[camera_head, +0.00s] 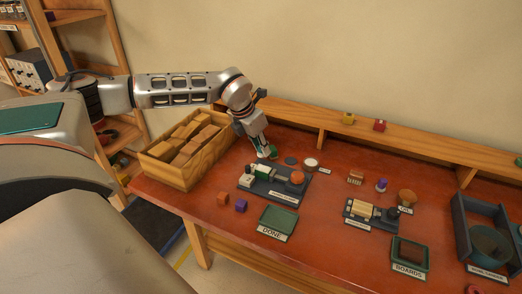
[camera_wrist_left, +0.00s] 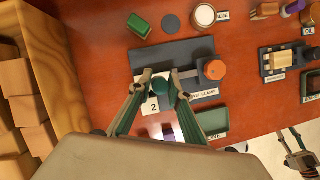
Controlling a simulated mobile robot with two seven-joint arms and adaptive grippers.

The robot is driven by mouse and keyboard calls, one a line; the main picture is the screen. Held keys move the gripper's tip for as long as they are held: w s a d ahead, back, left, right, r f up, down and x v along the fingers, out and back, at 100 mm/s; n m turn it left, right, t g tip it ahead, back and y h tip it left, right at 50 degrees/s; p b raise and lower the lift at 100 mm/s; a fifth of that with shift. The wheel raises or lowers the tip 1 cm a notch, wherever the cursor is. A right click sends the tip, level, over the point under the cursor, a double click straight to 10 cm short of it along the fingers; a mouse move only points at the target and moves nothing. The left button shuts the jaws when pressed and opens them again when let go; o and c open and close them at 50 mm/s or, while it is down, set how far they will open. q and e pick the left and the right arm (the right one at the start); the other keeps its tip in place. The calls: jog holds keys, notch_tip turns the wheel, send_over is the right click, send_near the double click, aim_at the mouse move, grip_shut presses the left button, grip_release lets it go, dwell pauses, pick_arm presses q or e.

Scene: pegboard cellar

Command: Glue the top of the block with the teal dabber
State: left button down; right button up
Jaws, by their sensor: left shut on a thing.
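My left gripper (camera_head: 264,153) is over the back of the glue clamp (camera_head: 301,190), and it is shut on the teal dabber. In the left wrist view the round teal dabber (camera_wrist_left: 160,88) shows between the fingertips (camera_wrist_left: 161,82). The clamp has a dark base (camera_wrist_left: 185,52) and an orange knob (camera_wrist_left: 215,69). A pale tile marked 2 (camera_wrist_left: 153,105) lies on it by the fingers. The block in the clamp is mostly hidden by the gripper; I cannot tell whether the dabber touches it. The right gripper (camera_wrist_left: 297,150) shows small at the wrist view's lower right.
A crate of wooden blocks (camera_head: 146,160) stands left of the clamp. A glue pot (camera_head: 311,163), a grey disc (camera_head: 291,160) and a green pad (camera_wrist_left: 139,25) lie behind it. A red block (camera_head: 222,198), a purple block (camera_head: 241,206) and the green DONE tray (camera_head: 262,220) are in front.

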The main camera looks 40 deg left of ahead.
pick_arm(q)
jog(key=shift+r, duration=1.2)
jog(key=shift+d, duration=0.1)
